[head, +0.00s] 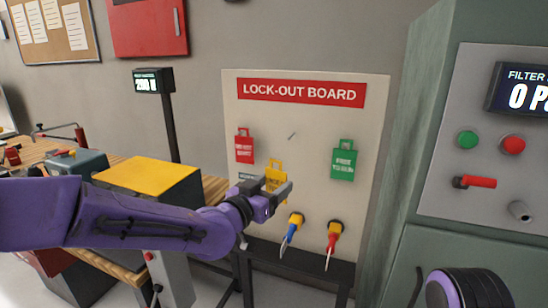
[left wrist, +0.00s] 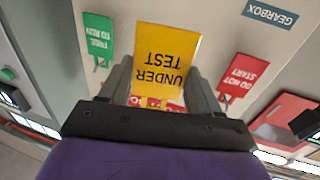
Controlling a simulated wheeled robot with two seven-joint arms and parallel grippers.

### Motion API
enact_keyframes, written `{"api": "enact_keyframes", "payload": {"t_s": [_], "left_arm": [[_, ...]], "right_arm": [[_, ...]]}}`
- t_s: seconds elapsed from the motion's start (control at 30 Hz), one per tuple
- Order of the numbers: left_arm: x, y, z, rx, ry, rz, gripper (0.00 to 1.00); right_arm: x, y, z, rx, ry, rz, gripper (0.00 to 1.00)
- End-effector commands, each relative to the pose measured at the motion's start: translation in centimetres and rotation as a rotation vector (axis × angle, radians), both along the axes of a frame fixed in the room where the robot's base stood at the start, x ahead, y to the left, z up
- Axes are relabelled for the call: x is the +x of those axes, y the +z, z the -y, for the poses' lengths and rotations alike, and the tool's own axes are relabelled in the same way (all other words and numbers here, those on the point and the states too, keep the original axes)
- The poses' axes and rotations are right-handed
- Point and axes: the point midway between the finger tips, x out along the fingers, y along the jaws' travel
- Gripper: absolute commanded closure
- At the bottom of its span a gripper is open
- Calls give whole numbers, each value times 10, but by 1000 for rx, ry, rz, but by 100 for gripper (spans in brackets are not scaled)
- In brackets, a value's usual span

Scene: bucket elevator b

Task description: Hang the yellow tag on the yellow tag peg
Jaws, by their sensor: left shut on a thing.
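The yellow tag (head: 275,170) is upright in front of the lock-out board (head: 375,110), a little below its middle. My left gripper (head: 281,190) is shut on its lower part. In the left wrist view the yellow tag (left wrist: 165,58) reads "UNDER TEST" upside down, between the fingers of my left gripper (left wrist: 160,85). A bare peg (head: 291,136) sticks out of the board, above and slightly right of the tag. The tag is apart from this peg. I cannot tell the peg's colour. My right gripper's fingers do not show.
A red tag (head: 244,147) hangs left and a green tag (head: 343,160) right on the board. A green-grey cabinet (head: 400,180) stands close on the right, a workbench (head: 213,188) on the left.

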Motion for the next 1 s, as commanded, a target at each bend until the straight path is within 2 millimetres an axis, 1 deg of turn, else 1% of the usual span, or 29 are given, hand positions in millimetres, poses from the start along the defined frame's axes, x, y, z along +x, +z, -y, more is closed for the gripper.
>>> {"api": "enact_keyframes", "payload": {"t_s": [0.03, 0.1, 0.2, 0.37, 1.0], "left_arm": [[3, 23, 2, -3, -11, 4, 67], [4, 41, 4, 0, -26, 0, 67], [6, 52, 5, 1, -35, -4, 67], [11, 53, 8, 4, -37, -4, 67], [54, 48, 22, 5, -37, -5, 67]], "right_arm": [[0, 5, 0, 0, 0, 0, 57], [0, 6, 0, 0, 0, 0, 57], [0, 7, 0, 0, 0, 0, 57], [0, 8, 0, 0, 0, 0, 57], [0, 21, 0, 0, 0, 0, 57]]}}
